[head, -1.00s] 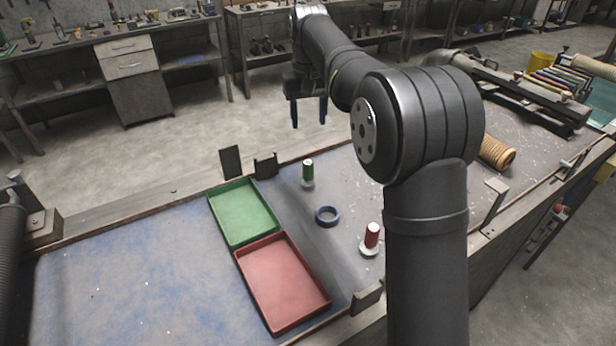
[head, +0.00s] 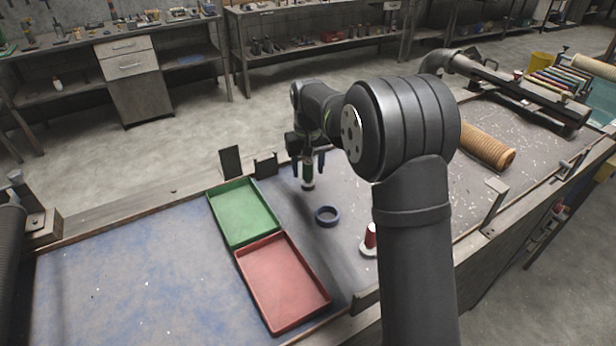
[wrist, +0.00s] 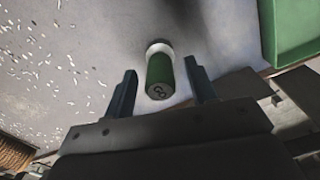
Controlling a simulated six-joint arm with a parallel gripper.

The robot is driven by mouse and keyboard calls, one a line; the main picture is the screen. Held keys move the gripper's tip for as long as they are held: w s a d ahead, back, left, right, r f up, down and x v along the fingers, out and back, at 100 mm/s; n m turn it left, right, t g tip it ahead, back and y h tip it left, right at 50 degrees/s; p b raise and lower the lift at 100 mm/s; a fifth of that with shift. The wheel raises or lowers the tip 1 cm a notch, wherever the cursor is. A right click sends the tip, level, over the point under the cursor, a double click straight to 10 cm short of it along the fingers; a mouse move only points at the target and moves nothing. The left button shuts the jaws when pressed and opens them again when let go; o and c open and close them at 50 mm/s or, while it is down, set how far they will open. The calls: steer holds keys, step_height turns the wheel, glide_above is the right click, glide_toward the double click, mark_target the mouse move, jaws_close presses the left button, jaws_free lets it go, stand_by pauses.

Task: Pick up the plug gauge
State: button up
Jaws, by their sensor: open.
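A plug gauge with a green handle and a pale base (head: 308,175) stands upright on the bench, right of the green tray. In the wrist view its green handle (wrist: 159,76) shows from above, with a dark mark on its end. My gripper (head: 308,164) is open above it, and its two fingers lie on either side of the handle in the head view. In the wrist view my gripper (wrist: 163,80) has the handle between its fingertips, with a gap on each side. A second gauge with a red handle (head: 370,236) stands nearer the camera, partly hidden by my arm.
A green tray (head: 217,220) and a red tray (head: 247,290) lie to the left. A blue ring (head: 327,223) lies between the two gauges. Dark upright brackets (head: 230,161) stand at the bench's back edge. The bench's left part is clear.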

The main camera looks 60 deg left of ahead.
steer(key=shift+f, duration=0.75)
jaws_close()
steer(key=shift+r, duration=0.1)
